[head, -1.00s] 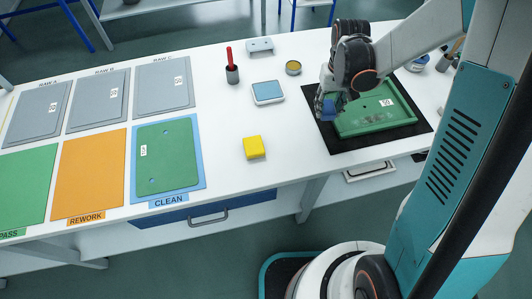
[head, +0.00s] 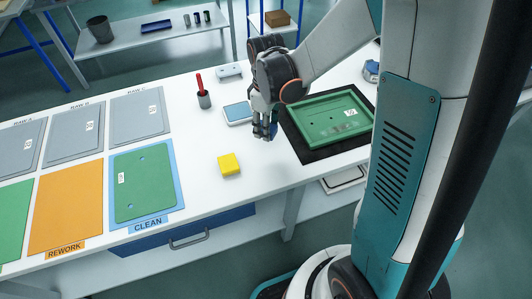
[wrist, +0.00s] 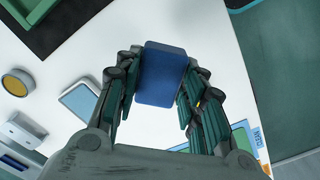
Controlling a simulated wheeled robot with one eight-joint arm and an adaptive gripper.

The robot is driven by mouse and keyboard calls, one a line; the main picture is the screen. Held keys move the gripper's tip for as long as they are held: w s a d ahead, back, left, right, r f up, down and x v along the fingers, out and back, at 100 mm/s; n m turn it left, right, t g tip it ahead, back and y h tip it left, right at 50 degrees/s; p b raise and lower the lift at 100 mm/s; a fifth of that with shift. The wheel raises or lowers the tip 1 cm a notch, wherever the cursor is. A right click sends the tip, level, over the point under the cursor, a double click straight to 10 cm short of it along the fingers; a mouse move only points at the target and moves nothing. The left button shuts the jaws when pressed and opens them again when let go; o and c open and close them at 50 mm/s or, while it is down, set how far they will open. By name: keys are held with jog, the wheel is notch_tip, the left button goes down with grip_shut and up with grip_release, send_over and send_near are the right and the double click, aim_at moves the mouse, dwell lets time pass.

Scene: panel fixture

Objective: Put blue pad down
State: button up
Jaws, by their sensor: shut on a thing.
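The blue pad (wrist: 163,74) is a dark blue block held between the fingers of my gripper (wrist: 160,88) in the wrist view. In the head view my gripper (head: 265,134) is above the white table, between the yellow block and the black mat. It is shut on the pad, which is mostly hidden there by the fingers. A flat light-blue-topped tray (head: 238,113) lies on the table just left of and behind my gripper; it also shows in the wrist view (wrist: 78,101).
A green tray-like panel (head: 308,146) lies on a black mat (head: 303,155) to the right. A yellow block (head: 229,164) is at front left. A green panel (head: 134,188) lies on the CLEAN area. Table around the yellow block is clear.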

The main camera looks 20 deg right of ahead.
aim_at(266, 156)
notch_tip(266, 156, down, 12)
jog(key=b, duration=0.3)
jog(key=shift+r+b, duration=0.15)
jog(key=shift+b, duration=0.15)
jog(key=o, duration=1)
